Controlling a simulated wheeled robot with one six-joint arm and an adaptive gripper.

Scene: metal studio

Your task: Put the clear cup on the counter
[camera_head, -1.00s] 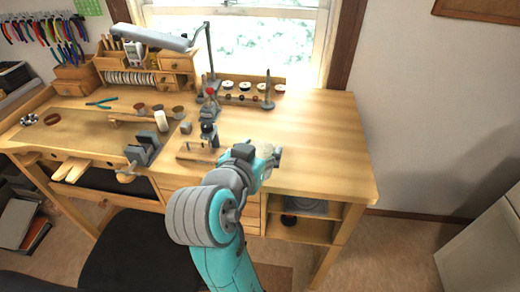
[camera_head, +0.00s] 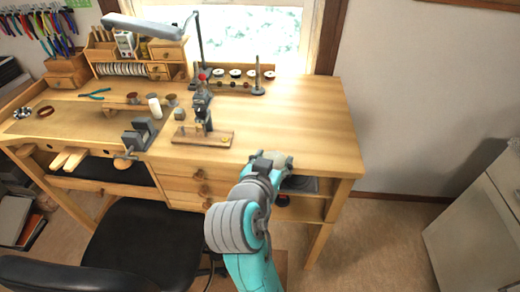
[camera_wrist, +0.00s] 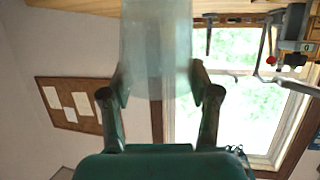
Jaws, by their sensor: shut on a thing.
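The clear cup (camera_wrist: 156,50) is a pale, see-through vessel that fills the top middle of the wrist view. My gripper (camera_wrist: 160,94) is shut on it, one dark finger on each side. In the head view my gripper (camera_head: 277,159) is at the front edge of the wooden workbench, near its right end. The cup is hard to make out there against the gripper. No surface is clearly identifiable as the counter; a pale cabinet (camera_head: 480,225) stands at the right edge of the head view.
The workbench (camera_head: 300,120) has a clear right half. A small tool on a wooden base (camera_head: 203,138), a vise (camera_head: 140,135) and spools stand on its left and middle. A black chair (camera_head: 145,245) stands in front. Floor is open between bench and cabinet.

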